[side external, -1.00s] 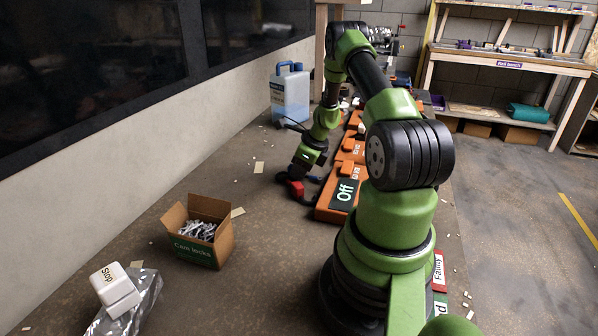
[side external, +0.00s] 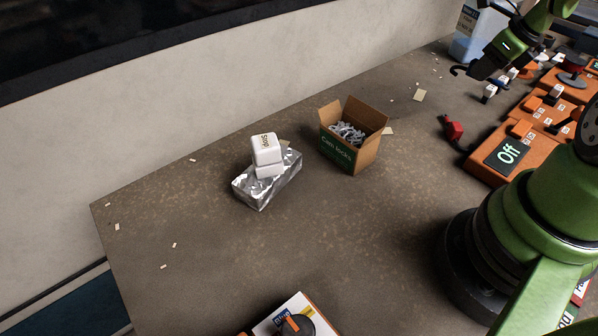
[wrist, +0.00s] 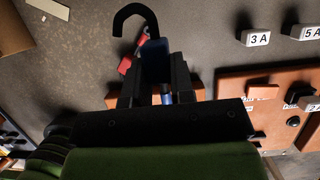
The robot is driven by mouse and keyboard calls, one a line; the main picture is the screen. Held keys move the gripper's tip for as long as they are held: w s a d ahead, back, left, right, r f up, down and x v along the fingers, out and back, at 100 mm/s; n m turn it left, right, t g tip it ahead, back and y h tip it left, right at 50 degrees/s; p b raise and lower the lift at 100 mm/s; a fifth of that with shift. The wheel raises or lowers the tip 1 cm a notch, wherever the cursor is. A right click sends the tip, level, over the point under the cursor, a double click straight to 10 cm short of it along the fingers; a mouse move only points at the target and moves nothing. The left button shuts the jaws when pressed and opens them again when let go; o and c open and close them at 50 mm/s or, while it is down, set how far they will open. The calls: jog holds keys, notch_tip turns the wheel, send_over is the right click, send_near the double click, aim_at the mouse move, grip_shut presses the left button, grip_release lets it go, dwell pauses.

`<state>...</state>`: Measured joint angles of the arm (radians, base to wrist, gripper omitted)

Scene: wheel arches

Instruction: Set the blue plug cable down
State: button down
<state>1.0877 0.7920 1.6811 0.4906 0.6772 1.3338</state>
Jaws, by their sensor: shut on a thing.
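My gripper (side external: 482,70) is at the upper right in the side view, above the table near the orange units. In the wrist view my gripper (wrist: 155,75) is shut on the blue plug cable (wrist: 155,58). The blue plug sits between the fingers, and a black cable (wrist: 135,12) curls in a hook beyond it. The cable's hook (side external: 458,70) also shows beside the gripper in the side view. The fingers hide part of the plug. A red plug (side external: 453,130) lies on the table below, apart from the gripper; red parts also show beyond the fingers in the wrist view.
White blocks marked 3 A (wrist: 258,39) and 5 A (wrist: 306,32) stand nearby. An orange unit with an Off panel (side external: 507,152) is at right.

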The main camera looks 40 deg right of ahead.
jog(key=r, duration=0.4)
jog(key=shift+w+a, duration=0.1)
jog(key=shift+w, duration=0.25)
jog(key=w+a+n+y, duration=0.1)
jog(key=w+a+n, duration=0.2)
jog(key=w+a, duration=0.8)
jog(key=w+a+n+g+y, duration=0.1)
jog(key=w+a+n, duration=0.1)
jog(key=w+a, duration=0.6)
jog(key=w+a+n+y, duration=0.1)
jog(key=w+a+n, duration=0.25)
jog(key=a, duration=0.75)
jog(key=n+g+y, duration=0.1)
jog(key=n+g, duration=0.1)
jog(key=n, duration=0.3)
send_over(154, 252)
jog(key=d, duration=0.1)
jog(key=f, duration=1)
jog(key=shift+s+d+f, duration=0.1)
jog(key=shift+s+f, duration=0.1)
jog(key=shift+s, duration=0.1)
jog(key=shift+f, duration=2.35)
